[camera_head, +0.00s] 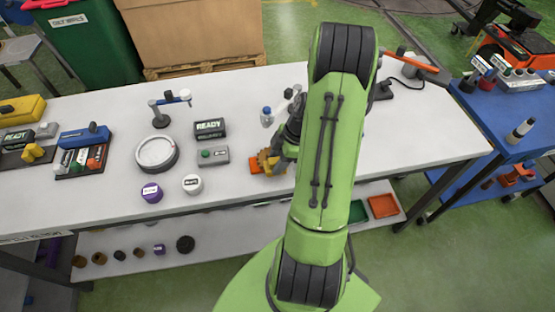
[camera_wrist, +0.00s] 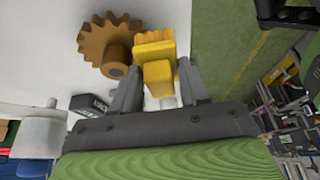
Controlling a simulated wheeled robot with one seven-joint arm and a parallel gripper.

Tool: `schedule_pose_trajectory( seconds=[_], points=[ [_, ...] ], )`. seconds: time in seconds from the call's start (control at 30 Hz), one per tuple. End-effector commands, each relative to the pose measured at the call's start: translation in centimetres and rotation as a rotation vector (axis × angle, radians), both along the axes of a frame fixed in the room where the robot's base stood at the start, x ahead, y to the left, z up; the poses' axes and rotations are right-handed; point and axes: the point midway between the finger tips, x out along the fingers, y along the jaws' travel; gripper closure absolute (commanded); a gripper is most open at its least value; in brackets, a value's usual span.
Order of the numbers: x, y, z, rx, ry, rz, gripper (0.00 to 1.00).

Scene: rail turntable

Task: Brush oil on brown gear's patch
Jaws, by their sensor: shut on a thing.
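The brown gear (camera_wrist: 103,45) shows in the wrist view at the upper left, with its toothed rim and round hub. In the head view the gear (camera_head: 267,160) sits over an orange piece on the white table, partly covered by my arm. My gripper (camera_wrist: 158,80) is shut on a yellow brush (camera_wrist: 155,55), a block with a ridged far end. The brush is right beside the gear in the wrist view; I cannot tell whether they touch. My gripper (camera_head: 284,150) is mostly hidden by my arm in the head view. No oil patch can be made out.
On the white table (camera_head: 110,195) stand a round white dish (camera_head: 157,153), a READY sign (camera_head: 210,128), a grey box (camera_head: 213,155), a purple-labelled jar (camera_head: 151,192), a white jar (camera_head: 192,184) and a small blue-capped bottle (camera_head: 267,117). The table's front edge lies close to the gear.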

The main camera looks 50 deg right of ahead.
Motion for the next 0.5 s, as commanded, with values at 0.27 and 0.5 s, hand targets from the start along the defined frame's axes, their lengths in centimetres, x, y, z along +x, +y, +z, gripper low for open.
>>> schedule_pose_trajectory(
  seconds=[0.27,0.5],
  points=[
    [0.02,0.01,-0.49,0.000,0.000,0.000,0.80],
    [0.02,0.01,-0.70,0.000,0.000,0.000,0.80]
  ],
)
